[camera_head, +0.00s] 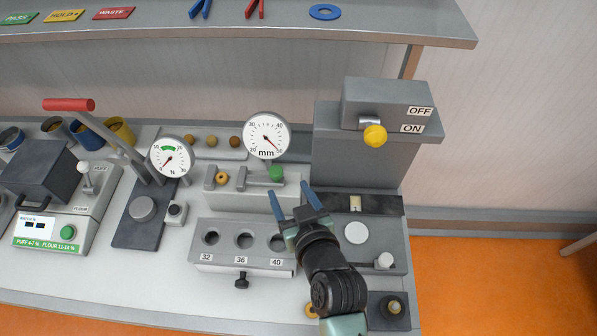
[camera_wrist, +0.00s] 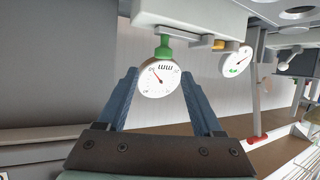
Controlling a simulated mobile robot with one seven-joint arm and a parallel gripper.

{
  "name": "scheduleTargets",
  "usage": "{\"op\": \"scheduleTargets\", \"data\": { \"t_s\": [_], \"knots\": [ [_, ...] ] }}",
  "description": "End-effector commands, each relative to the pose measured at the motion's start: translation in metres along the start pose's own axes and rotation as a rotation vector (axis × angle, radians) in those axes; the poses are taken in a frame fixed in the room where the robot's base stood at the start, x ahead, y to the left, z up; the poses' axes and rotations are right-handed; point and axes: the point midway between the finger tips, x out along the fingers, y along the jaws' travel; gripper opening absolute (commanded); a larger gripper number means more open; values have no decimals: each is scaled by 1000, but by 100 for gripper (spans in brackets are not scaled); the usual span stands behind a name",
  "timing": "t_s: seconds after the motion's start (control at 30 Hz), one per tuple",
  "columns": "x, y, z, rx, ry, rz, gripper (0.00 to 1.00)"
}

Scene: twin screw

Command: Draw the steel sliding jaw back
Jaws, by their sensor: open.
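The steel sliding jaw (camera_head: 262,183) lies on top of a pale grey measuring block (camera_head: 250,202), below the mm dial (camera_head: 266,134). A green knob (camera_head: 276,173) stands at its right end. My gripper (camera_head: 291,198) is open and empty, just right of and in front of the knob, apart from it. In the wrist view the green knob (camera_wrist: 163,49) and the mm dial (camera_wrist: 160,78) show upside down between and beyond my open fingers (camera_wrist: 158,84).
A grey block with holes marked 32, 36 and 40 (camera_head: 216,256) stands in front. A tall grey housing with a yellow-knobbed OFF/ON switch (camera_head: 375,136) stands at right. A red-handled lever press (camera_head: 70,104) is at left. A shelf (camera_head: 300,32) overhangs the back.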

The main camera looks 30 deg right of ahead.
Motion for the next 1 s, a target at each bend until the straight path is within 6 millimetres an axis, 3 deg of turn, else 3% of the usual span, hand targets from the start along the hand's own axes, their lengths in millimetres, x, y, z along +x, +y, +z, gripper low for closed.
{"op": "scheduleTargets", "data": {
  "t_s": [0.2,0.4,1.0],
  "knots": [
    [-33,1,2,0,0,2,68],
    [-47,1,1,0,-1,2,68],
    [-49,1,-1,0,3,0,68]
  ]
}}
